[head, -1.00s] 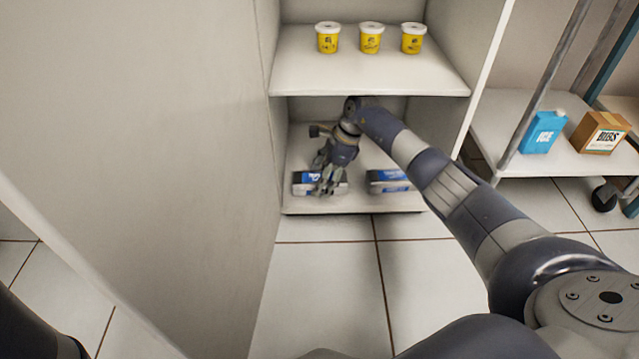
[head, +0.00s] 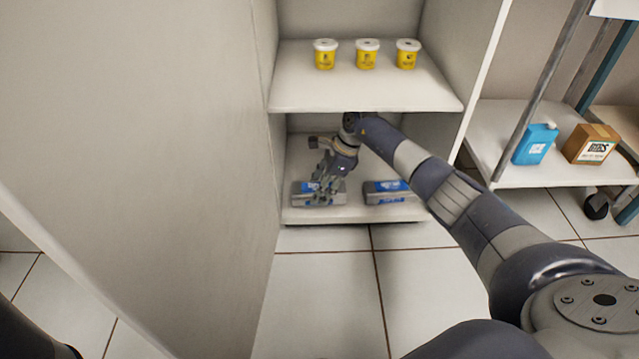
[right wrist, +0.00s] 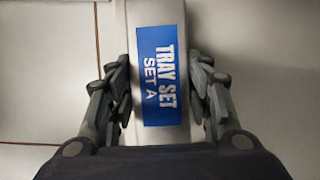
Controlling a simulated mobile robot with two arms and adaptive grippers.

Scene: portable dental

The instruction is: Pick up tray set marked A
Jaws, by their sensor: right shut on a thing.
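The tray set marked A is a grey box with a blue label, at the left of the cabinet's lower shelf in the head view (head: 334,199). In the right wrist view its label (right wrist: 158,76) reads "TRAY SET SET A". My right gripper (head: 322,192) reaches down over it and is shut on it, one finger on each side. The fingers also flank the box in the right wrist view (right wrist: 165,85). A similar grey box with a blue label (head: 388,192) lies to its right on the same shelf. My left gripper is not in view.
Several surfaces are close: the lower shelf (head: 350,213), the upper shelf (head: 360,92) above my arm, and a large pale panel (head: 140,130) at the left. Three yellow tubs (head: 366,55) stand on the upper shelf. A cart at right holds a blue container (head: 534,146) and a cardboard box (head: 590,145).

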